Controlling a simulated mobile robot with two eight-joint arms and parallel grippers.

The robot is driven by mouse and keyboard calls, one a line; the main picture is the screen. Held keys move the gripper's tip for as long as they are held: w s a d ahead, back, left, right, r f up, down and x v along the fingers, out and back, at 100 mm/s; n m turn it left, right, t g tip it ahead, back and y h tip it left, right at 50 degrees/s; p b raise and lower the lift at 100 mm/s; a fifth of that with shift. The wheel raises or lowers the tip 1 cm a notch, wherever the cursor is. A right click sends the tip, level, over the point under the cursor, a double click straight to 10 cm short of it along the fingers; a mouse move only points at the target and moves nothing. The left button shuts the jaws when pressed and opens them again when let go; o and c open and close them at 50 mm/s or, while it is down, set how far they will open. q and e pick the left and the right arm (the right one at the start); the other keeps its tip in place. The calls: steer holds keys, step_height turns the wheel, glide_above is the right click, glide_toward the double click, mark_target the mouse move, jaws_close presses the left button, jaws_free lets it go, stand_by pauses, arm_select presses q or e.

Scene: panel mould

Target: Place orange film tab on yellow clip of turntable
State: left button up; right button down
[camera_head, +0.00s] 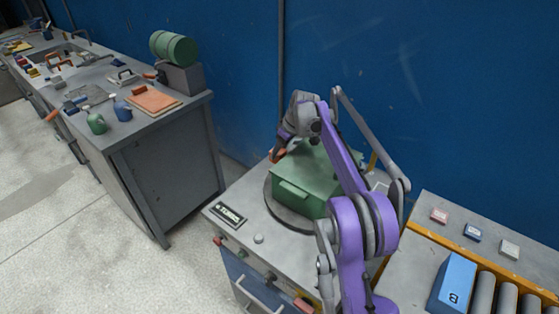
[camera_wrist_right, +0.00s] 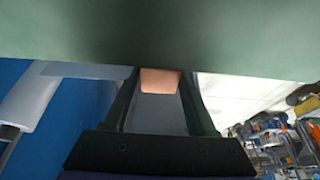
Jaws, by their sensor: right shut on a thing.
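A green mould block (camera_head: 289,190) sits on the dark round turntable (camera_head: 272,208) on the grey workbench. My right gripper (camera_head: 279,154) is at the block's far left upper edge, shut on the orange film tab (camera_head: 275,157). In the right wrist view the orange tab (camera_wrist_right: 160,80) shows between the two fingers, close against a large green surface (camera_wrist_right: 160,35). I cannot tell whether the tab touches the block. My left gripper is out of view.
A label plate (camera_head: 229,214) and a small round knob (camera_head: 258,239) lie on the bench front. To the right are a roller conveyor with a blue box (camera_head: 453,283) and several small blocks. A second bench (camera_head: 160,130) with tools stands left, across a gap.

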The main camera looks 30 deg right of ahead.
mark_target(280, 159)
steer(key=shift+f, duration=2)
steer(key=shift+w+f, duration=0.1)
steer(key=shift+c, duration=1.1)
jaws_free()
steer(key=v, duration=1.2)
steer(key=shift+m+h, duration=0.3)
steer(key=shift+m, duration=0.2)
steer(key=s+a, duration=0.3)
steer(key=a, duration=0.2)
steer(key=s+a+r, duration=0.1)
steer(key=s+a, duration=0.1)
steer(key=a, duration=0.1)
steer(key=shift+s+r, duration=0.1)
steer(key=shift+s, duration=0.25)
steer(key=s+a+f+m, duration=0.2)
steer(key=s+a, duration=0.6)
steer(key=s, duration=0.3)
steer(key=s+a+f, duration=0.3)
steer(key=s+f, duration=0.2)
steer(key=s, duration=0.4)
steer(key=s+a+f+m+t+h, duration=0.1)
steer(key=s+a+f, duration=0.2)
steer(key=s+f, duration=0.3)
steer(key=s, duration=0.4)
steer(key=shift+a+f+m, duration=0.25)
steer(key=shift+a+m, duration=0.05)
